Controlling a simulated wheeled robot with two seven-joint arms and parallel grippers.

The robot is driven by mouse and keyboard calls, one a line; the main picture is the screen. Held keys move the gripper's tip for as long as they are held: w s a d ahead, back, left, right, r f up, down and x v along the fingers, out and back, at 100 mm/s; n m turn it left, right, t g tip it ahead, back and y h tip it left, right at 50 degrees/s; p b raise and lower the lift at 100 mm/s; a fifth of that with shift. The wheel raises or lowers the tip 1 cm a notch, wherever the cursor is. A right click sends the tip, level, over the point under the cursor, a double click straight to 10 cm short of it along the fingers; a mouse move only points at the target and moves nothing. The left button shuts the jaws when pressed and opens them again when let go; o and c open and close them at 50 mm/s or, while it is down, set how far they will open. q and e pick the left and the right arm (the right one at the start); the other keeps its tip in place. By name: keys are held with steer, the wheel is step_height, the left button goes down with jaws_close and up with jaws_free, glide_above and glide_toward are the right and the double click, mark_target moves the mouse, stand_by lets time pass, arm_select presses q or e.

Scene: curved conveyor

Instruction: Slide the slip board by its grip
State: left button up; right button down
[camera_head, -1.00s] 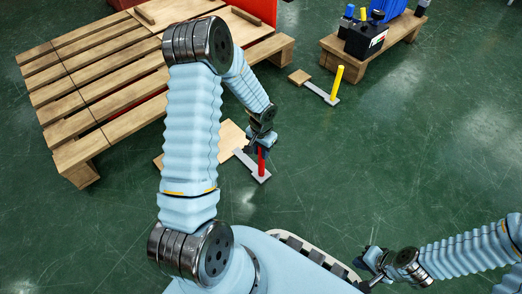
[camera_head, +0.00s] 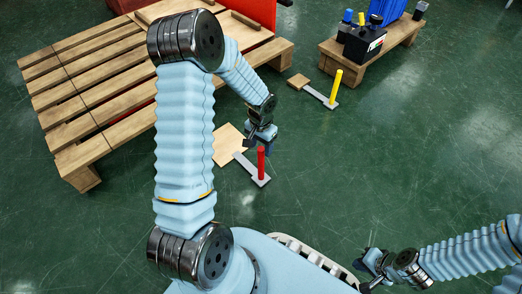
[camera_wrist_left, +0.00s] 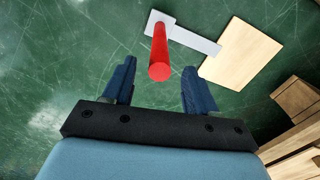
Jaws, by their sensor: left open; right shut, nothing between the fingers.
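The slip board is a flat light-wood panel (camera_head: 229,145) on the green floor beside the pallet, with a grey metal arm (camera_head: 250,166) and an upright red grip (camera_head: 261,162) at its end. My left gripper (camera_head: 260,138) is just above and behind the red grip in the head view, partly hidden by its own wrist. In the left wrist view the open fingers (camera_wrist_left: 158,88) stand apart, with the red grip (camera_wrist_left: 159,58) ahead of the gap between them, not held. The board (camera_wrist_left: 243,54) lies to the right there. My right gripper (camera_head: 364,268) is shut and empty at lower right.
A wooden pallet (camera_head: 105,88) with boards and a red panel stands at the left. A second board with a yellow grip (camera_head: 336,86) lies near a low wooden bench (camera_head: 385,46) holding a black battery-like box (camera_head: 362,43). The floor at right is clear.

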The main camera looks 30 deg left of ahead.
arm_select(q)
step_height(320, 180, up, 8)
steer(key=shift+r+p, duration=0.15)
steer(key=shift+p, duration=0.65)
steer(key=shift+d, duration=0.1)
steer(key=s+d+f+n+h, duration=0.1)
steer(key=s+d+f+h, duration=0.1)
steer(key=s+d+f, duration=0.7)
steer(key=s+d+f+n+h, duration=0.1)
steer(key=s+d+f+h, duration=0.1)
steer(key=s+d+f, duration=0.7)
steer(key=w+d+r+p, duration=0.1)
steer(key=r+p, duration=0.5)
steer(key=r, duration=0.1)
steer(key=w+d+r+p, duration=0.1)
steer(key=w+r+p, duration=0.1)
steer(key=r+p, duration=0.5)
steer(key=shift+d+r+t, duration=0.25)
steer(key=shift+r+t, duration=0.15)
steer(key=shift+r, duration=0.2)
